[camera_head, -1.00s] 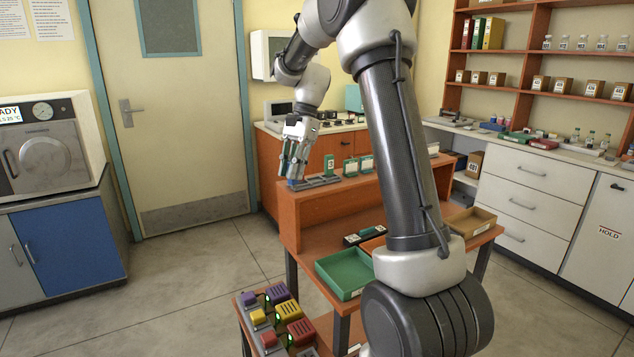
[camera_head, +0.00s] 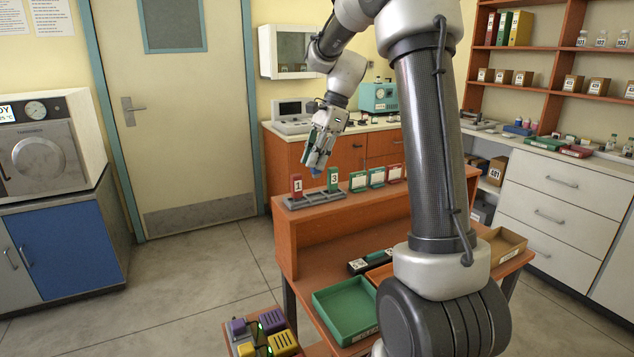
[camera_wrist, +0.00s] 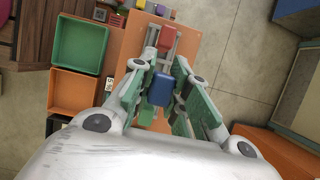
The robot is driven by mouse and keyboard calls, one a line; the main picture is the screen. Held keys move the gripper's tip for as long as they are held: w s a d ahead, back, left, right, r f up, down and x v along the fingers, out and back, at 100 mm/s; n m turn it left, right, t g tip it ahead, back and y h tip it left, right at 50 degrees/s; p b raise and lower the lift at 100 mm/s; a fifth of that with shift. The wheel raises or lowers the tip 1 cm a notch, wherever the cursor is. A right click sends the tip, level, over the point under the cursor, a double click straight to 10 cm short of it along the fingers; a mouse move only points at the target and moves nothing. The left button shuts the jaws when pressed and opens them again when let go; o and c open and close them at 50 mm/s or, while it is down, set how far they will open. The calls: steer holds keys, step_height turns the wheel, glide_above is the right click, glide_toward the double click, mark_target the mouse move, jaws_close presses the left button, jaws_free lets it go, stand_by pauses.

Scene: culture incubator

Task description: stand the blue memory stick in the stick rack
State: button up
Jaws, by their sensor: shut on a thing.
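My gripper (camera_head: 320,150) is shut on the blue memory stick (camera_wrist: 161,88); in the head view only a bit of blue (camera_head: 316,171) shows at the fingertips. The grey stick rack (camera_head: 314,200) lies on the raised orange shelf. A red stick marked 1 (camera_head: 296,185) stands at its left end and a green stick marked 3 (camera_head: 333,179) at its right end. The blue stick is above the rack, between these two in the head view. In the wrist view the red stick (camera_wrist: 166,38) shows beyond the blue one. The blue stick's lower end is hidden.
Several small green and red label holders (camera_head: 376,177) stand right of the rack on the shelf. Below are a green tray (camera_head: 345,308), a brown tray (camera_head: 508,245) and purple and yellow blocks (camera_head: 272,320). Floor (camera_head: 190,260) left of the bench is clear.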

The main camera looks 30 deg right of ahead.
mark_target(315, 177)
steer(key=shift+f, duration=2.85)
steer(key=o, duration=0.8)
steer(key=shift+f, duration=0.1)
